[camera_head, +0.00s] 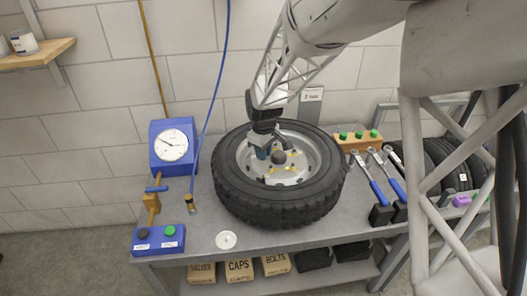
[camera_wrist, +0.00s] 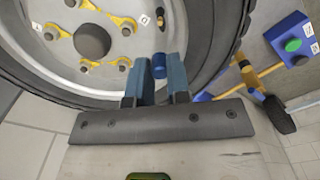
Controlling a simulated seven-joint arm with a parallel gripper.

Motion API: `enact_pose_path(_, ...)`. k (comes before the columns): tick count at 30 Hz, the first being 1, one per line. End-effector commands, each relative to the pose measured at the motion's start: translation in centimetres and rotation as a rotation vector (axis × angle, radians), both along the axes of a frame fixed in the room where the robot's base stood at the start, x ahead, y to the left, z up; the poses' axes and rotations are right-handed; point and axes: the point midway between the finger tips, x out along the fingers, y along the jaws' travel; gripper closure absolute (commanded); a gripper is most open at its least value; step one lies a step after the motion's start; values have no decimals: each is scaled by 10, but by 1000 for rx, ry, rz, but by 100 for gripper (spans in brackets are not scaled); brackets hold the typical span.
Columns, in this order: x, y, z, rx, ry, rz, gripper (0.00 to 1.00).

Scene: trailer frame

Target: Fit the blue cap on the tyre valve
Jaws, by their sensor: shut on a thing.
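The blue cap (camera_wrist: 159,66) shows between the tips of my gripper (camera_wrist: 157,82) in the wrist view, and the jaws are shut on it. In the head view my gripper (camera_head: 271,147) is over the wheel, inside the rim. The tyre (camera_head: 281,211) lies flat on the bench around a silver rim (camera_head: 250,172). A small dark stem with a brass-coloured part, which looks like the tyre valve (camera_wrist: 159,19), stands on the rim beyond the cap in the wrist view. The cap and this stem look apart. The arm hides part of the rim in the head view.
A gauge (camera_head: 172,146) with a blue hose and a button box (camera_head: 158,239) stand left of the tyre. A wooden block (camera_head: 359,143) with green tops and several wrenches (camera_head: 378,190) are on the right.

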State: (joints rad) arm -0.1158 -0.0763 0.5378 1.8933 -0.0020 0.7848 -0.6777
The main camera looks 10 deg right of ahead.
Motion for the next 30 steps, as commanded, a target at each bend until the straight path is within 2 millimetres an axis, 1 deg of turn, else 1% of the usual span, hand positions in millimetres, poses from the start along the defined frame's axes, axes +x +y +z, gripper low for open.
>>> enact_pose_path(8,0,0,-12,-1,2,0,100)
enact_pose_path(21,0,0,-44,0,0,0,100)
enact_pose_path(30,0,0,-51,-1,1,0,100)
